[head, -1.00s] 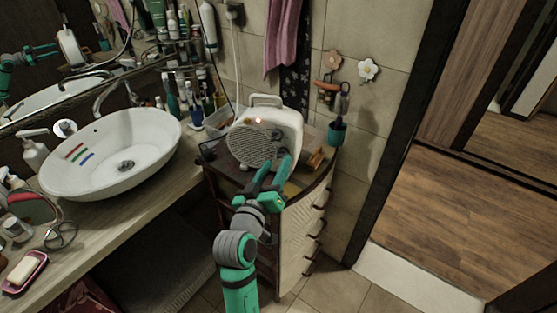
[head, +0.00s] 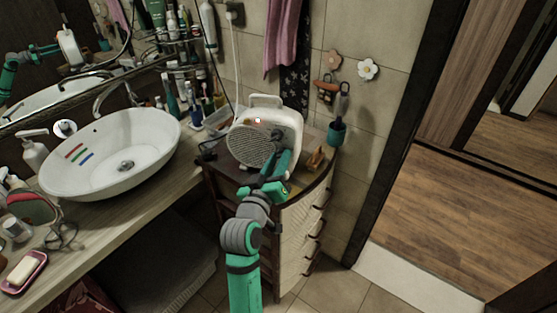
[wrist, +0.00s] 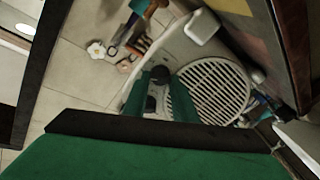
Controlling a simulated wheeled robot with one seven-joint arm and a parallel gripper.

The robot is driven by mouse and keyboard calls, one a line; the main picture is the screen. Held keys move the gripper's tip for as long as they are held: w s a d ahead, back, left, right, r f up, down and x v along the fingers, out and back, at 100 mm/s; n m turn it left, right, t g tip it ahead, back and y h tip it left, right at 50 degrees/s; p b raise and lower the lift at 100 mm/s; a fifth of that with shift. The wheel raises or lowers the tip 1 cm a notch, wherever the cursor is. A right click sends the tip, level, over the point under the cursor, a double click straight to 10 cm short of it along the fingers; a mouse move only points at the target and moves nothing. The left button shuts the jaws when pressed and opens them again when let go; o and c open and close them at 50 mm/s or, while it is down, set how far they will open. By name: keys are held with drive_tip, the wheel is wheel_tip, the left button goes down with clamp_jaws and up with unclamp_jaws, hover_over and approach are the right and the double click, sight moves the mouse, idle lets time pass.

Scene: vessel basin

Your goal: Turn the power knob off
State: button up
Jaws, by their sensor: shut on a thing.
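A white heater (head: 291,125) with a round grille stands on the cabinet. A small reddish light (head: 257,121) shows on its top front edge. In the wrist view the heater's grille (wrist: 212,90) is right of my fingers, with two dark knobs beside it. In the wrist view my gripper (wrist: 160,82) is shut on the farther dark knob (wrist: 160,74). The nearer dark knob (wrist: 151,103) sits between the finger bodies. Which knob is power cannot be read.
The heater's cabinet (head: 306,225) has drawers with handles. A wooden item (head: 315,160) and a teal cup (head: 336,133) are right of the heater. A washbasin (head: 110,160) stands on the counter at left. Open floor (head: 450,215) lies at right.

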drive_tip(key=shift+n, duration=0.3)
drive_tip(key=shift+a+f+n, duration=0.1)
drive_tip(key=shift+f+n, duration=0.05)
drive_tip(key=shift+n, duration=4.55)
drive_tip(key=o, duration=1)
drive_tip(key=shift+o, duration=0.2)
